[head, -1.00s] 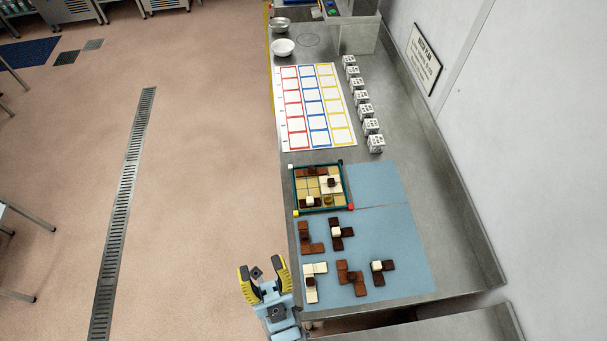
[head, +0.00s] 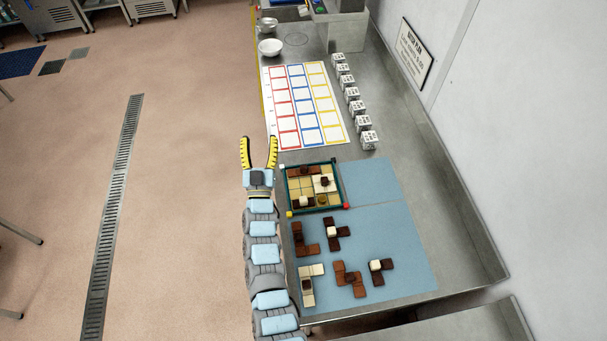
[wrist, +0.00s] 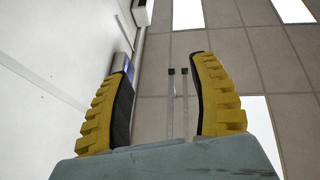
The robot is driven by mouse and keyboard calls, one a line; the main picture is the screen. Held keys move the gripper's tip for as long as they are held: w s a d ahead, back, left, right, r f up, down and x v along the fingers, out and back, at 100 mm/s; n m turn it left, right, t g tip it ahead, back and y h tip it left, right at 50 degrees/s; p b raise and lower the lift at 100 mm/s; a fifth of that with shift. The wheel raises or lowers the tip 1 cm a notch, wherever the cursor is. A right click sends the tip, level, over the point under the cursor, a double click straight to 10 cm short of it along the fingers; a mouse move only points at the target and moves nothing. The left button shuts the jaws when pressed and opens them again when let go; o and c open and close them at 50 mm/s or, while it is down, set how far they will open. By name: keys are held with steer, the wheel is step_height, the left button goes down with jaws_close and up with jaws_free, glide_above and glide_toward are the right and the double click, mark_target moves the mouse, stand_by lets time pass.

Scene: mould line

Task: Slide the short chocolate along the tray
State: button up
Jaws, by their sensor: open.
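A small square tray (head: 345,187) with a dark green rim lies on the counter in the head view. It holds tan tiles and several brown, dark and white pieces, with a reddish-brown bar (head: 305,171) along its far side. I cannot tell which piece is the short chocolate. My gripper (head: 259,142) is open and empty, with yellow fingers, left of the tray's far left corner and beside the counter edge. In the wrist view my gripper (wrist: 164,70) is also open, pointing up at the ceiling with nothing between the fingers.
Several chocolate shapes, such as a T-shaped piece (head: 350,278), lie on a blue mat (head: 400,240) nearer me. A wall bounds the right.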

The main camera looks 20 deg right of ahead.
steer(key=w+a+f+n+g+y+b, duration=0.1)
steer(key=w+f+n+g+y+b, duration=0.2)
steer(key=w, duration=0.6)
steer(key=w+a+f+n+g+y+b, duration=0.1)
steer(key=w+n+g+y, duration=0.3)
steer(key=w, duration=0.6)
steer(key=s+d+f+n+g+b, duration=0.2)
steer(key=s+d+n+g, duration=0.2)
steer(key=s, duration=0.4)
steer(key=s+d+f+n+g+b, duration=0.2)
steer(key=s+d+n+g, duration=0.2)
steer(key=s, duration=0.5)
steer(key=s+d+f+n+g+y+b, duration=0.1)
steer(key=s+d+f+n+g+b, duration=0.1)
steer(key=s+g, duration=0.4)
steer(key=s+d+n, duration=0.1)
steer(key=s+d, duration=0.1)
steer(key=s, duration=0.1)
steer(key=shift+f+n, duration=0.35)
steer(key=shift+n, duration=0.05)
